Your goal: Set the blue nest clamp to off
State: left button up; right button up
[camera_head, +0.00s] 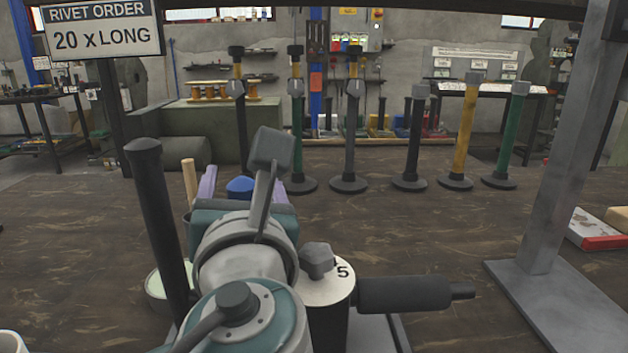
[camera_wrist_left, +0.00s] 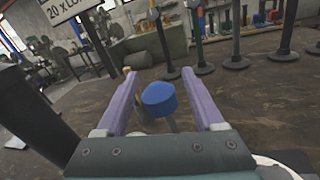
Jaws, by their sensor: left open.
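A blue rounded knob (camera_head: 240,187), which looks like the handle of the blue nest clamp, shows just past my left gripper in the head view. In the left wrist view the blue knob (camera_wrist_left: 158,99) sits on a short grey stalk between the two purple fingers. My left gripper (camera_wrist_left: 160,78) is open, with a gap between each finger and the knob in the picture. In the head view the left gripper (camera_head: 238,180) is partly hidden by my wrist. The clamp's base is hidden behind the gripper body. My right gripper is not in view.
A black upright handle (camera_head: 157,215) stands close left of my left arm. A drum marked 5 (camera_head: 330,290) and a black horizontal grip (camera_head: 405,293) are at right. A grey metal post (camera_head: 565,150) stands further right. Several coloured posts line the table's back.

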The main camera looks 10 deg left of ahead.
pick_arm(q)
grip_shut()
dwell(0.6)
dwell(0.9)
